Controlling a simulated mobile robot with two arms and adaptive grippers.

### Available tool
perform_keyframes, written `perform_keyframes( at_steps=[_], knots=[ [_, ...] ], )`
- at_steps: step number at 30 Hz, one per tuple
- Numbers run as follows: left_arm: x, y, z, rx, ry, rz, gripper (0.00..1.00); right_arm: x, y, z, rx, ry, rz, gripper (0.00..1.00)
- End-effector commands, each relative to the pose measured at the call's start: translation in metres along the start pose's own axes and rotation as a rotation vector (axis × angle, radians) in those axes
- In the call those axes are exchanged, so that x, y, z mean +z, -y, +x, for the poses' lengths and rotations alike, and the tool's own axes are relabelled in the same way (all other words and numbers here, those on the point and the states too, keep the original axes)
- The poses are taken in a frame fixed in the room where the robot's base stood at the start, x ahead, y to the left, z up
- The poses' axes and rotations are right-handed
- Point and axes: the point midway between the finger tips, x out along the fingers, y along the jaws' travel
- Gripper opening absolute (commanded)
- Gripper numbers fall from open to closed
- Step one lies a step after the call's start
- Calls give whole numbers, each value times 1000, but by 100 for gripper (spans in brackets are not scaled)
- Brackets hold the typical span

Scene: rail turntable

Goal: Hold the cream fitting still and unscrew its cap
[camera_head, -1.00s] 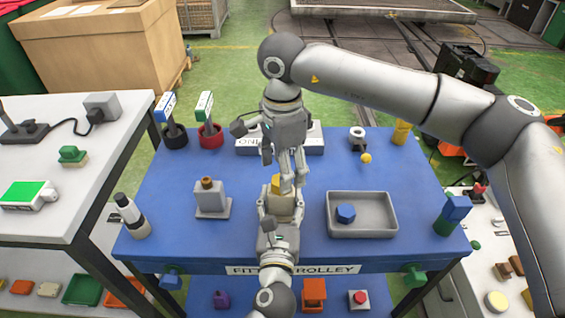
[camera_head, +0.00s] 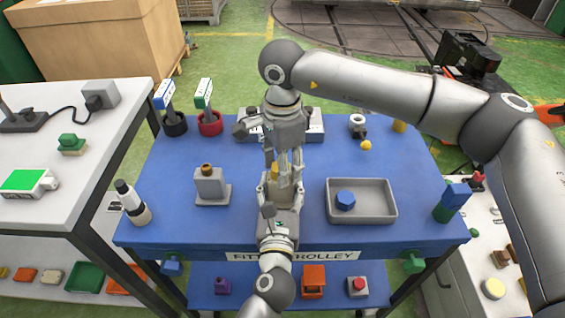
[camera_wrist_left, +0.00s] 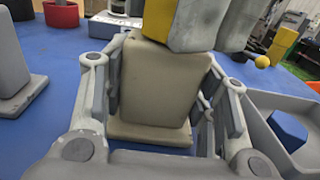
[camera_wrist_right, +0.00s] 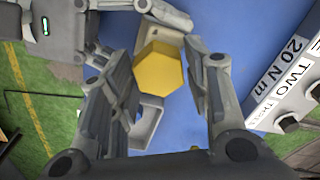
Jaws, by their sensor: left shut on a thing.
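The cream fitting (camera_wrist_left: 160,88) stands upright between the fingers of my left gripper (camera_wrist_left: 162,70), which is shut on it. In the head view my left gripper (camera_head: 278,190) comes in from the front edge and mostly hides the fitting. The yellow hexagonal cap (camera_wrist_right: 158,70) sits on top of the fitting; a little of it shows in the head view (camera_head: 274,171). My right gripper (camera_head: 285,180) reaches down from above. In the right wrist view its fingers (camera_wrist_right: 160,85) stand on either side of the cap, close to it. Any contact is hard to make out.
On the blue trolley top (camera_head: 240,235), a grey tray (camera_head: 385,212) with a blue hexagonal piece (camera_head: 345,199) lies at the right. A grey fitting with a brown top (camera_head: 210,186) stands at the left. A labelled block (camera_head: 314,127) lies behind the right gripper.

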Motion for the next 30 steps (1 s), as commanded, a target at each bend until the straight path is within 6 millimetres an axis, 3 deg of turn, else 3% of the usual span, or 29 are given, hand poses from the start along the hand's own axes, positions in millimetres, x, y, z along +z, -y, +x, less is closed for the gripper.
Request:
perform_keyframes(
  at_steps=[1, 8, 24, 30],
  knots=[
    [0, 0, 0, 0, -1, 0, 10, 0, 0, 0, 0, 0, 0, 33],
    [0, 0, 0, 0, -1, 0, 10, 0, 0, 0, 0, 0, -2, 6],
    [0, 0, 0, 0, -1, 0, 10, 1, 2, 0, 0, 0, -490, 6],
    [0, 0, 0, 0, -1, 0, 10, 1, 2, 0, 0, 0, -528, 6]
  ],
)
